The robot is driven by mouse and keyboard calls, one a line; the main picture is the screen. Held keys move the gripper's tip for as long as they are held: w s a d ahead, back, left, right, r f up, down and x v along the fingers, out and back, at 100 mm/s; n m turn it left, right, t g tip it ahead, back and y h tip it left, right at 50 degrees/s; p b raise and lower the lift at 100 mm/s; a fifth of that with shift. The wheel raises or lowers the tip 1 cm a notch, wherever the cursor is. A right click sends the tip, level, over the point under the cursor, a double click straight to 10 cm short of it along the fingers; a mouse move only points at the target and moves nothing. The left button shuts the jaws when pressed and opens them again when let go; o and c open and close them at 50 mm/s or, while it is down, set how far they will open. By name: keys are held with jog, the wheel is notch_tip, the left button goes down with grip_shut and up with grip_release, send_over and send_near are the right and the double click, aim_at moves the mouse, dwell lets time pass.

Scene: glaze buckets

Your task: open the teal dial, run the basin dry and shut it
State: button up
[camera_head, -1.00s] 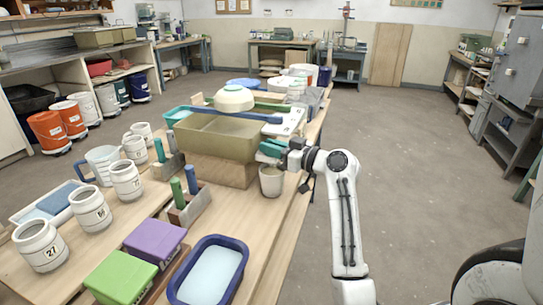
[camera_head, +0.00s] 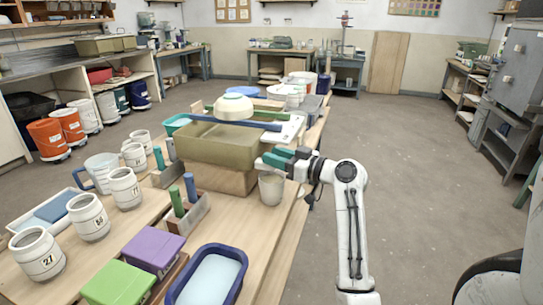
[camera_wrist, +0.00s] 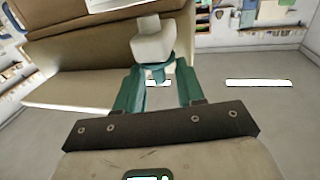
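The basin (camera_head: 181,141) is a wide olive-tan tub on a wooden block on the bench. A pale tap (camera_wrist: 154,42) with a teal ring-like dial (camera_wrist: 147,64) sticks out from it in the wrist view. My gripper (camera_head: 268,160) is at the basin's front right corner. Its two teal fingers (camera_wrist: 159,72) stand apart, with the dial between or just beyond their tips; contact is not clear. A beige pot (camera_head: 271,188) stands below the tap. The basin's contents are not clear to see.
Numbered white jars (camera_head: 88,216), green (camera_head: 119,284) and purple (camera_head: 154,249) boxes and a blue tub (camera_head: 207,275) crowd the bench. The floor at the right (camera_head: 430,190) is free.

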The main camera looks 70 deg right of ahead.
jog(key=s+a, duration=0.1)
jog(key=s, duration=0.8)
jog(key=shift+a, duration=0.2)
